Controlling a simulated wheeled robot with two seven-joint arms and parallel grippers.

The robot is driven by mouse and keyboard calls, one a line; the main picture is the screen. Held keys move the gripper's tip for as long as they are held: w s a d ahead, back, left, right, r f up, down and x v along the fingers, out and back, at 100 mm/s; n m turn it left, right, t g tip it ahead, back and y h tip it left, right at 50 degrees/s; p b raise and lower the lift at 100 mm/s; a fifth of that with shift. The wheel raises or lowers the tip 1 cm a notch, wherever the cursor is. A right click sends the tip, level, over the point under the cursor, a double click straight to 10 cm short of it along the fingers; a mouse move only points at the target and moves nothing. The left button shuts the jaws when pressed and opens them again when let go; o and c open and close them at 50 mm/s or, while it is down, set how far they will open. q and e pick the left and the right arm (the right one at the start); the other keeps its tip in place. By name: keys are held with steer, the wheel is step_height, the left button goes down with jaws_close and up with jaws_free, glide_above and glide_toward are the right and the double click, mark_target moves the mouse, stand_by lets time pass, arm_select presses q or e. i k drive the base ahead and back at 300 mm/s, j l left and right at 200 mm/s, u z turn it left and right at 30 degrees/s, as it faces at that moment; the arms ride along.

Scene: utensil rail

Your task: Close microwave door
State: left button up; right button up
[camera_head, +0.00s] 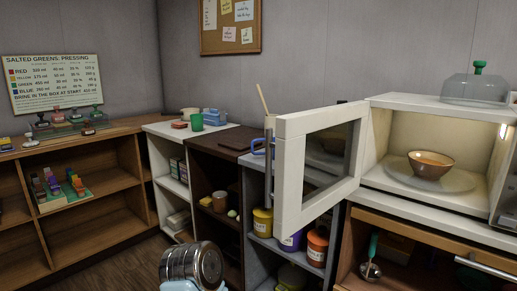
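The microwave (409,101) is a white box on the right with its lit inside showing. Its door (291,178) stands wide open, swung out to the left toward me, with a white frame and a dark see-through window. A brown bowl (431,166) with orange contents sits on the round plate (399,177) inside.
A clear dome with a green knob (479,67) stands on top of the microwave. Shelves behind and below the door hold yellow and orange tubs (317,248). A green cup (196,122) stands on the white shelf top. Floor shows at lower left.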

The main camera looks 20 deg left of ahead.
mark_target(319, 153)
steer(key=i+j+u, duration=0.4)
steer(key=j+u, duration=0.2)
steer(key=i+j+z, duration=0.2)
steer(key=z, duration=0.25)
steer(key=i+j+z, duration=0.15)
steer(key=z, duration=0.25)
steer(key=i+j+z, duration=0.1)
steer(key=j+z, duration=0.35)
steer(key=i+j+z, duration=0.1)
steer(key=j+z, duration=0.15)
steer(key=z, duration=0.15)
